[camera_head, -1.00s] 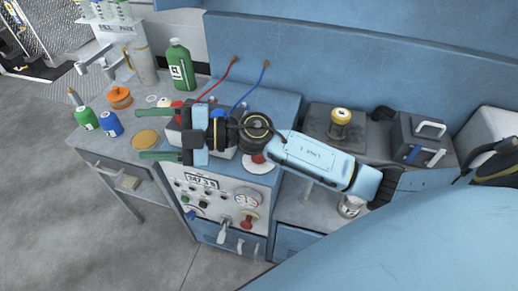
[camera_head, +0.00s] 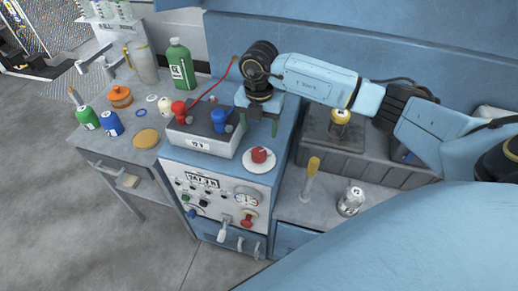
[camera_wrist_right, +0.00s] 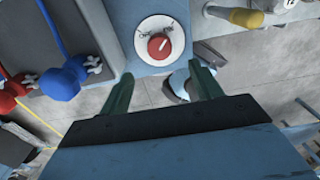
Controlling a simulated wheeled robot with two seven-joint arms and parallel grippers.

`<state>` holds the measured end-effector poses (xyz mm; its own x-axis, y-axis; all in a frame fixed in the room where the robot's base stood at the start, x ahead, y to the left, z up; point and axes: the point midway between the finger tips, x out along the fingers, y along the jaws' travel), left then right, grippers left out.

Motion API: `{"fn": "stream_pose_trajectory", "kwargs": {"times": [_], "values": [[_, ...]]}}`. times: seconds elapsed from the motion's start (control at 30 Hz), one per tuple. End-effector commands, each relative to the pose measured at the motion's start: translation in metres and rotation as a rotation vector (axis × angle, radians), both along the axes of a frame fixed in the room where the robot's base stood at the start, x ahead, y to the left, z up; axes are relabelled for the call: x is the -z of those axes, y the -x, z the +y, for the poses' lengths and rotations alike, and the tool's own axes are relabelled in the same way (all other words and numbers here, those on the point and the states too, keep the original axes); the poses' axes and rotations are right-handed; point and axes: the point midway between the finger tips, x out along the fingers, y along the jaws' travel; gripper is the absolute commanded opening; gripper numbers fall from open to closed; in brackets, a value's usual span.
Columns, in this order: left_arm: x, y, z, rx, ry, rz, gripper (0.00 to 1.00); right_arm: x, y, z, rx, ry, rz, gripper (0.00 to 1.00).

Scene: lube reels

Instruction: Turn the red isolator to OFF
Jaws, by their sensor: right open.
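The red isolator (camera_head: 259,155) is a red knob on a round white plate, on top of the blue cabinet near its front right. In the right wrist view the isolator (camera_wrist_right: 159,46) shows ahead of the fingers, with a white mark on the knob pointing up and right. The gripper also shows in the right wrist view (camera_wrist_right: 164,82). My left gripper is out of view.
A battery (camera_head: 205,138) with red and blue clamps stands left of the isolator. The cabinet front (camera_head: 215,195) carries a display, gauge and another red knob (camera_head: 247,218). A yellow-handled tool (camera_head: 312,172) and a jar (camera_head: 350,201) stand on the right bench.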

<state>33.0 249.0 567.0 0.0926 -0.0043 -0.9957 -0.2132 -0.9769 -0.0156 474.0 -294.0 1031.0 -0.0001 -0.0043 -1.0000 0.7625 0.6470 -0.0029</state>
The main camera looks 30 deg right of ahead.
Motion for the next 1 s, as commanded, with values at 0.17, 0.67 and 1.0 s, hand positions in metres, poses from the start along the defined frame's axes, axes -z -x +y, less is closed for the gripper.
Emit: {"fn": "stream_pose_trajectory", "kwargs": {"times": [0.17,0.67,1.0], "values": [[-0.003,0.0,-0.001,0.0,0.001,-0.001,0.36,0.041,0.001,0.001,0.0,-0.003,0.005,0.64],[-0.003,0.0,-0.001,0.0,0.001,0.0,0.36,0.101,0.0,0.001,-0.003,-0.004,0.0,0.64],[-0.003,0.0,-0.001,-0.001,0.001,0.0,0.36,0.101,0.0,0.001,-0.003,-0.004,0.0,0.52]]}}
